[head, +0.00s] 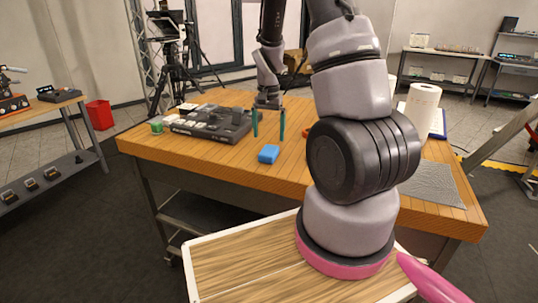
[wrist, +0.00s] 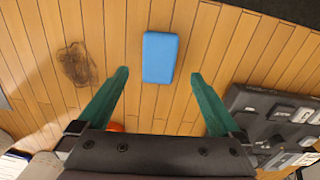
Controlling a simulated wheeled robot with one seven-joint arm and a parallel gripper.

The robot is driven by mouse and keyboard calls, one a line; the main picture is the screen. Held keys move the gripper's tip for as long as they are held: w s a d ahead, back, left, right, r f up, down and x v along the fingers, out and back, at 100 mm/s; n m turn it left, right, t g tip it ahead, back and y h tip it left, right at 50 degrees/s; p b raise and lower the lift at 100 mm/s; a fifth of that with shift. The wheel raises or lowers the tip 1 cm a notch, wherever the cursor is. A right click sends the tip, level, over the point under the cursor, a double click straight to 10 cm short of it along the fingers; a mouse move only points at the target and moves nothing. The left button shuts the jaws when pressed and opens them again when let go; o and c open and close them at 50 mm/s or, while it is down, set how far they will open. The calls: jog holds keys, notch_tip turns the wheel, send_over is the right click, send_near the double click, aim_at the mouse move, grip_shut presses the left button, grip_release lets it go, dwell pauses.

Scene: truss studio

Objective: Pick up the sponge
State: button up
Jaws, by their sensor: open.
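The blue sponge (head: 268,154) lies flat on the wooden table (head: 225,180), near its front edge. It also shows in the wrist view (wrist: 159,57), at the upper middle, ahead of the fingertips and between their lines. My gripper (head: 268,124) is open and empty, with two green fingers pointing down above the table. In the wrist view my gripper's fingers (wrist: 160,74) stand wide apart, with a gap on each side of the sponge. The gripper does not touch the sponge.
A dark device with pale keys (head: 212,123) stands on the table left of the gripper, with a small green-topped item (head: 156,126) beside it. A paper towel roll (head: 422,108) and a grey mat (head: 428,184) are at the right.

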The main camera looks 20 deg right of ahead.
aim_at(269, 150)
notch_tip(269, 150, down, 6)
dwell(0.4)
jog(key=c, duration=1.4)
